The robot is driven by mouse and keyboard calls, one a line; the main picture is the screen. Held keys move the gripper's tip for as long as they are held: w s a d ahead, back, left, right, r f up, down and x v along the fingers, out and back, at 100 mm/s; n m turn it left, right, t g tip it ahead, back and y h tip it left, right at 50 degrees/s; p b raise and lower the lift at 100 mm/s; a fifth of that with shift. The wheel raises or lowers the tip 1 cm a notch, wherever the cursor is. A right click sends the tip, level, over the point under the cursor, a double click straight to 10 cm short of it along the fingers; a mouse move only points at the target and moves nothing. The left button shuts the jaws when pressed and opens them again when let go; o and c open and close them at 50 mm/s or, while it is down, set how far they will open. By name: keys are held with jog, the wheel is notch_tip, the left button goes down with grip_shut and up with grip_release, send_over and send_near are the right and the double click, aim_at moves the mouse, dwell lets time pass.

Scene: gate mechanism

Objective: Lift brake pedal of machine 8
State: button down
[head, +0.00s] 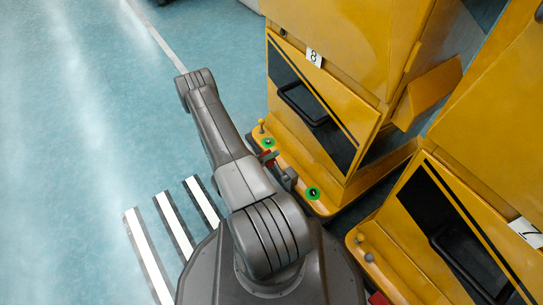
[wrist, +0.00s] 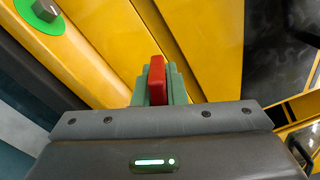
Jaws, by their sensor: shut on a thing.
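Machine 8 is the yellow cabinet with the white "8" label (head: 314,57) in the head view. Its low yellow front ledge carries the red brake pedal (head: 267,157), mostly hidden by my gripper (head: 271,160). In the wrist view the red pedal (wrist: 157,79) stands up between the grey-green fingers of my gripper (wrist: 159,88), which is shut on it. The pedal's lower end is hidden, so its exact tilt cannot be told.
Two green-ringed knobs (head: 313,193) (head: 268,143) and a small ball-topped lever (head: 261,125) are on the same ledge. Machine 7 (head: 480,200) stands close at the right. The blue floor (head: 90,110) at the left is clear.

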jog(key=c, duration=1.8)
grip_release()
jog(key=shift+r, duration=0.1)
jog(key=shift+o, duration=0.2)
jog(key=p+v, duration=0.3)
jog(key=v, duration=1)
jog(key=shift+s+a, duration=0.25)
jog(key=shift+a, duration=0.1)
jog(key=shift+b+x, duration=1.5)
jog(key=shift+x, duration=5.35)
jog(key=shift+a, duration=0.1)
